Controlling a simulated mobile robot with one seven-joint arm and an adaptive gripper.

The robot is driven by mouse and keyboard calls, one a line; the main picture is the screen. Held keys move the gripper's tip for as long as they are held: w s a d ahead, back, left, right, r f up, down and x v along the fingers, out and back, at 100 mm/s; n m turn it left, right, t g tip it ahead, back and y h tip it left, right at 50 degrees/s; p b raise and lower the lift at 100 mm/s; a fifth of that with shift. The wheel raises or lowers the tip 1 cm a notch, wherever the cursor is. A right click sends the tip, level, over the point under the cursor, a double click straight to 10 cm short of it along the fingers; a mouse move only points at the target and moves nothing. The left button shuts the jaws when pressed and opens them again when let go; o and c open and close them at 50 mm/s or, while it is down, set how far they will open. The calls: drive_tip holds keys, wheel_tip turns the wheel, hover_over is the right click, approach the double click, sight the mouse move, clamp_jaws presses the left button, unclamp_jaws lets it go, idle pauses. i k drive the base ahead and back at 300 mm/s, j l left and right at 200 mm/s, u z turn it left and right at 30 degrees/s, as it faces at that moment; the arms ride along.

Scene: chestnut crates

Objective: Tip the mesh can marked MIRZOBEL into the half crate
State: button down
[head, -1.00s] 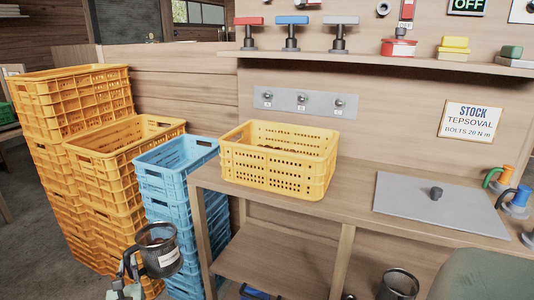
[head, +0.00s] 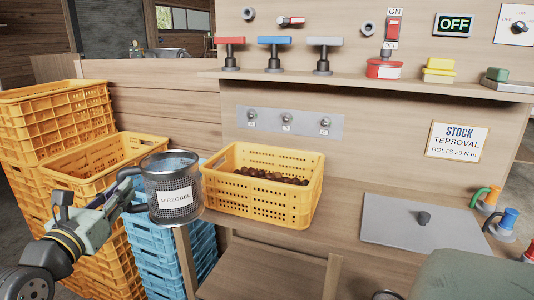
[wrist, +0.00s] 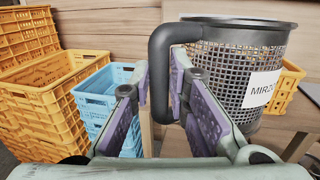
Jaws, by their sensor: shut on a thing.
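The dark mesh can (head: 170,207) has a white label reading MIRZOBEL. It is upright in the air, just left of the low yellow crate on the bench. My gripper (head: 128,187) is shut on the can's black handle from the left. In the wrist view the handle stands between the pads of my gripper (wrist: 158,92), and the can (wrist: 232,75) is to the right with its label partly cut off. The half crate (head: 258,202) stands on the bench with brown chestnuts inside. I cannot tell what is in the can.
Stacked yellow crates (head: 58,112) stand at left. Blue crates (head: 200,250) stand below and behind the can, beside the wooden bench (head: 335,215). A grey plate (head: 410,222) lies to the right. A shelf with coloured fixtures (head: 380,84) runs above the bench.

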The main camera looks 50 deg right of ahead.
sight(280, 186)
drive_tip(key=i+l, duration=0.15)
drive_tip(key=l, duration=0.2)
drive_tip(key=i+l, duration=0.1)
drive_tip(key=l, duration=0.25)
drive_tip(key=i+l, duration=0.15)
drive_tip(key=l, duration=0.15)
drive_tip(key=i+l, duration=0.15)
drive_tip(key=l, duration=0.2)
drive_tip(key=i+l, duration=0.1)
drive_tip(key=l, duration=0.25)
